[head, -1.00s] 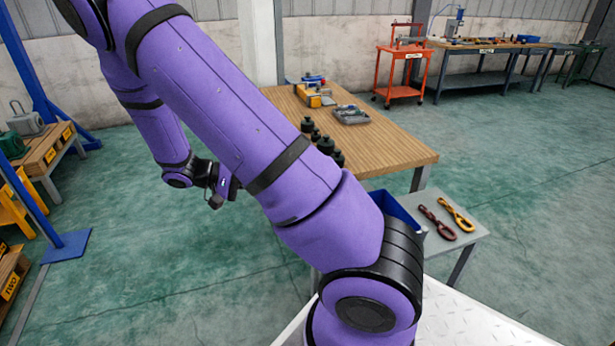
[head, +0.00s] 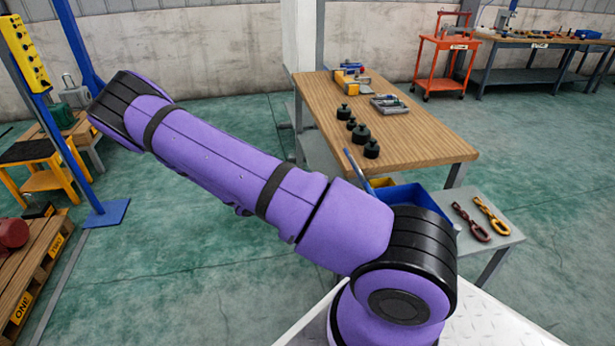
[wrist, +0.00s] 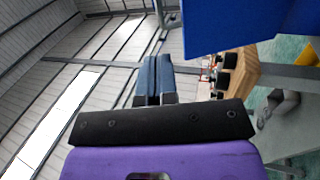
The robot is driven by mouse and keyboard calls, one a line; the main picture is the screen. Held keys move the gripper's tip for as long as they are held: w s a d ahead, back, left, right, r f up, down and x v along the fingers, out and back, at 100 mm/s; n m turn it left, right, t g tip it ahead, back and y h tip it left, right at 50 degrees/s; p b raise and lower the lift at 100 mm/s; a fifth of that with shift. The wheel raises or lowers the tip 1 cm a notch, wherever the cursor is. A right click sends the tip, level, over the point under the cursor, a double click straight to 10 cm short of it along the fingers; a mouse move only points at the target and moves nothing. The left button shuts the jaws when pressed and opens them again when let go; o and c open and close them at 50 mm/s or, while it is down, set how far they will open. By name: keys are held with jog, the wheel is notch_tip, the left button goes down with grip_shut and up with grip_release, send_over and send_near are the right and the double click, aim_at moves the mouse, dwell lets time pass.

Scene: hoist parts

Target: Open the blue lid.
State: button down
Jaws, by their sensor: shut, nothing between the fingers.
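A blue box (head: 418,197) sits on the small grey side table, partly hidden by my arm. A thin blue panel (head: 357,169), which looks like the lid seen nearly edge-on, stands raised and tilted at the box's left side. In the wrist view a large blue surface (wrist: 230,25) fills the upper right, close to the fingers. My gripper (wrist: 153,62) is shut and empty, its two fingers together, left of that surface with a small gap in the picture. In the head view my gripper is hidden behind my arm.
Two chain hooks, one dark red (head: 471,222) and one yellow (head: 491,215), lie on the side table (head: 508,240) right of the box. Several black weights (head: 361,134) stand on the wooden workbench (head: 430,145) behind. Open green floor lies left.

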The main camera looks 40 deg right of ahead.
jog(key=x, duration=1.1)
jog(key=shift+d, duration=0.1)
jog(key=shift+s+d+r+t+y, duration=0.25)
jog(key=shift+s+d+r+y, duration=0.2)
jog(key=shift+d, duration=0.3)
jog(key=shift+s+d+r+t+y, duration=0.2)
jog(key=shift+s+d+r+y, duration=0.15)
jog(key=shift+s+d+r, duration=0.25)
jog(key=shift+s+d+r+t+y, duration=0.25)
jog(key=shift+s+d+r+y, duration=0.15)
jog(key=shift+d, duration=0.45)
jog(key=v, duration=1.4)
